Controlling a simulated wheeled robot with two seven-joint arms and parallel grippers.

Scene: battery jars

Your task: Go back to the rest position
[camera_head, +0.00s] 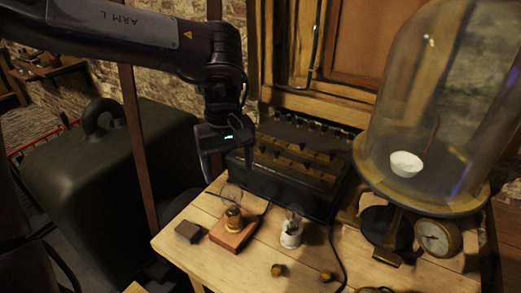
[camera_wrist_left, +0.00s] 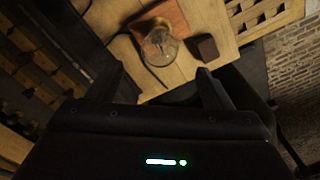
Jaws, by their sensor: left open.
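My left gripper (camera_head: 226,170) hangs fingers down above the back left of the wooden table, beside the black battery box (camera_head: 285,178). It is open, and nothing shows between its fingers. In the left wrist view my left gripper (camera_wrist_left: 165,82) has its two dark fingers apart, with a glass bulb (camera_wrist_left: 159,46) and a small dark block (camera_wrist_left: 205,47) beyond them. In the head view the bulb (camera_head: 232,197) stands on a reddish-brown base (camera_head: 233,236), below and apart from the fingers. My right gripper is in neither view.
The wooden table (camera_head: 210,262) also holds a white-based bulb (camera_head: 291,230), two small brass pieces (camera_head: 278,270) and the dark block (camera_head: 188,231). A tall glass bell jar (camera_head: 440,90) with a gauge (camera_head: 435,237) stands right. A large dark green body (camera_head: 75,190) stands left.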

